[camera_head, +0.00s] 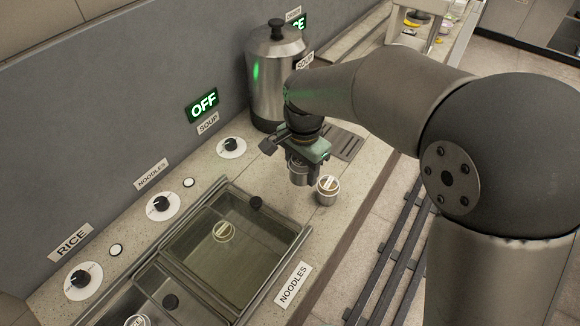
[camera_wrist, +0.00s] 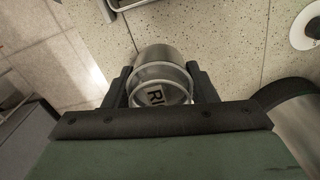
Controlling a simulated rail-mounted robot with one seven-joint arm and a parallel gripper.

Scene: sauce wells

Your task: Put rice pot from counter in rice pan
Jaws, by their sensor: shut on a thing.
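My gripper (camera_head: 301,163) is shut on a small metal pot (camera_head: 299,175) at the counter, in front of the soup urn. In the wrist view the fingers (camera_wrist: 162,88) flank this pot (camera_wrist: 160,60), and a label starting "RI" shows in its mouth, partly hidden by the gripper. I cannot tell whether the pot touches the counter. The rice pan (camera_head: 112,317) is at the bottom left, partly cut off, with a round labelled item (camera_head: 137,321) in it and a dark knob on its clear cover.
The noodles pan (camera_head: 274,257), with a labelled round item inside, lies between my gripper and the rice pan. The urn (camera_head: 276,75) stands behind. Dials line the wall side.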

